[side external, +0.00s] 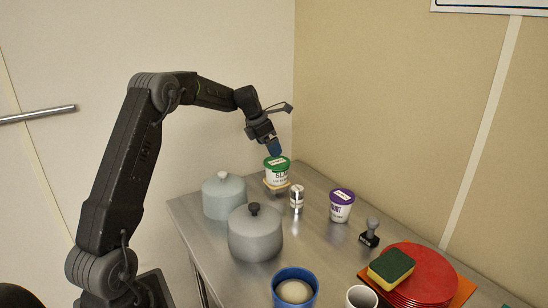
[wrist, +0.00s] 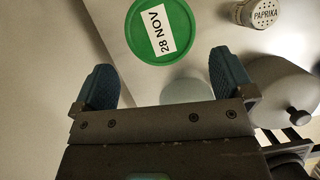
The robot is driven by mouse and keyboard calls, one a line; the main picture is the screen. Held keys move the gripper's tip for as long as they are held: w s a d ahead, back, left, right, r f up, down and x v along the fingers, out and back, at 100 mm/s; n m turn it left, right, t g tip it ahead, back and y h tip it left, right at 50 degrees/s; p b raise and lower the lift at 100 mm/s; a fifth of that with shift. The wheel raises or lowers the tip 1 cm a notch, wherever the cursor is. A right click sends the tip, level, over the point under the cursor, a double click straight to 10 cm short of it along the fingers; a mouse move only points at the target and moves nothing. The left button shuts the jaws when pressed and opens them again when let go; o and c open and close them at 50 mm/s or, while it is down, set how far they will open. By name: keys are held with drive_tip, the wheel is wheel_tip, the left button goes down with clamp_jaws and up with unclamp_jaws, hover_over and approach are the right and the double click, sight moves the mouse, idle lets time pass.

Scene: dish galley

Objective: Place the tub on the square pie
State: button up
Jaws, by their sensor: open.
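A white tub with a green lid (side external: 277,166) stands upright near the back of the steel counter. It rests on a tan, flat piece (side external: 276,187) that may be the square pie; only its edge shows. My gripper (side external: 274,150) is just above the lid, pointing down, open and empty. In the wrist view the green lid (wrist: 160,28), with a "28 NOV" label, lies beyond my open fingers (wrist: 164,82), not between them. A second white tub with a purple lid (side external: 342,203) stands farther right. The pie is not seen in the wrist view.
A pale pot (side external: 222,198) and a grey pot (side external: 255,237) stand left and in front. A paprika shaker (side external: 297,199) is close to the green-lidded tub. A stamp (side external: 370,233), red plates (side external: 432,272), a sponge (side external: 391,267) and a blue bowl (side external: 283,275) are nearer right.

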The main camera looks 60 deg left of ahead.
drive_tip(key=s+d+r+m, duration=0.55)
drive_tip(key=d+m, duration=0.25)
drive_tip(key=d, duration=0.2)
drive_tip(key=s+d+r+m, duration=0.5)
drive_tip(key=d+r+m, duration=0.15)
drive_tip(key=d, duration=0.35)
drive_tip(key=s+d+f+m, duration=0.2)
drive_tip(key=s+d+m, duration=0.4)
drive_tip(key=s+m, duration=0.4)
drive_tip(key=s+d+f+m+t, duration=0.1)
drive_tip(key=s+d+f+m, duration=0.2)
drive_tip(key=s+d+m, duration=0.3)
drive_tip(key=s+m, duration=0.3)
drive_tip(key=shift+s+f+m+y, duration=0.15)
drive_tip(key=shift+s+m+y, duration=0.15)
drive_tip(key=shift+s+m, duration=0.05)
